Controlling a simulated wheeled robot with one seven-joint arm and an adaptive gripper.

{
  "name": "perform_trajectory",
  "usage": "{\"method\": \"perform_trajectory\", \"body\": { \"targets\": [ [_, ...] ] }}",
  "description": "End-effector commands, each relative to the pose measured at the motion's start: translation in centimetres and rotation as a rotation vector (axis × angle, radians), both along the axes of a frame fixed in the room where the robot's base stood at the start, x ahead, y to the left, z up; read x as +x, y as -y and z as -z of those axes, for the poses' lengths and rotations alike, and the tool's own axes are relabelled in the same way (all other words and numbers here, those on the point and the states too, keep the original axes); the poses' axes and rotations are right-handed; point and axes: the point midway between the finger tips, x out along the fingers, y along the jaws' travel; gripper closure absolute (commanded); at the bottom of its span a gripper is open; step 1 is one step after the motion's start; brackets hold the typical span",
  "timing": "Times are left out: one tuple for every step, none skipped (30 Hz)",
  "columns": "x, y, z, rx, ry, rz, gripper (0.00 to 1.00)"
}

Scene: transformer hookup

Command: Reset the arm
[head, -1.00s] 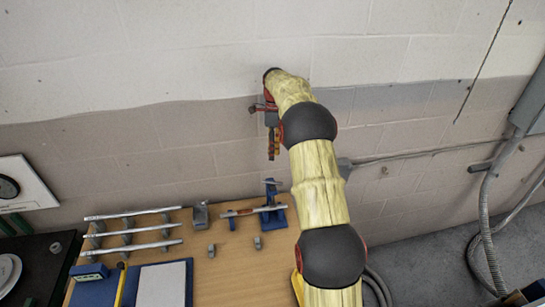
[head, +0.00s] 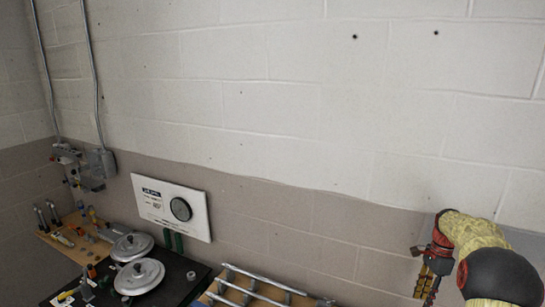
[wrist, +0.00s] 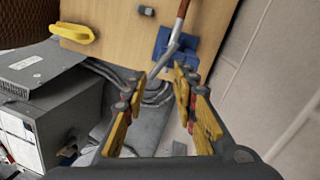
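My gripper (head: 425,283) shows at the lower right in the head view, in front of the wall, with its yellow and red fingers pointing down. In the wrist view my gripper (wrist: 160,95) has its yellow fingers spread apart, with nothing between them. It is open and empty. Beyond the fingers, a grey rod with a red part (wrist: 181,18) lies at a blue holder (wrist: 165,48) on the wooden tabletop (wrist: 118,22). The gripper appears apart from them.
The head view shows a rack with metal bars (head: 275,291), a black surface with two round silver discs (head: 139,277), a white wall panel (head: 172,205) and a wooden board with small parts (head: 75,235). The wrist view shows a grey box (wrist: 38,72) and hoses beside the table.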

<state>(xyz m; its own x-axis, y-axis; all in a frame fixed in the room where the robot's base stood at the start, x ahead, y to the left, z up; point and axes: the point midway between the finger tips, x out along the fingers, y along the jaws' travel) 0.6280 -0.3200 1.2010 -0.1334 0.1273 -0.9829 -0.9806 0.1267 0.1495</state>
Motion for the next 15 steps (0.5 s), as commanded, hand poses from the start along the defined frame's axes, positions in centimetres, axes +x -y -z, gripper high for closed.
{"method": "perform_trajectory", "body": {
  "targets": [
    [-0.9, -0.6, -0.5, 0.003, 0.018, -0.085, 0.72],
    [-1.4, -1.1, -0.5, 0.007, 0.028, -0.144, 0.72],
    [-2.2, -1.9, -0.6, 0.011, 0.042, -0.226, 0.72],
    [-2.7, -2.7, -0.8, 0.013, 0.053, -0.289, 0.72],
    [-3.3, -3.4, -0.9, 0.013, 0.063, -0.347, 0.72],
    [-4.0, -4.3, -1.2, 0.012, 0.077, -0.42, 0.72],
    [-4.5, -4.9, -1.5, 0.011, 0.089, -0.47, 0.72],
    [-5.1, -5.6, -1.7, 0.009, 0.098, -0.519, 0.72],
    [-5.8, -6.6, -2.0, 0.007, 0.111, -0.582, 0.72],
    [-6.3, -7.2, -2.2, 0.006, 0.119, -0.627, 0.72],
    [-6.9, -7.9, -2.4, 0.003, 0.128, -0.67, 0.72],
    [-7.6, -8.8, -2.7, -0.002, 0.14, -0.727, 0.72],
    [-8.1, -9.5, -2.9, -0.005, 0.15, -0.768, 0.72],
    [-8.7, -10.2, -3.1, -0.01, 0.158, -0.807, 0.72],
    [-9.5, -11.1, -3.4, -0.017, 0.169, -0.857, 0.72]
  ]
}}
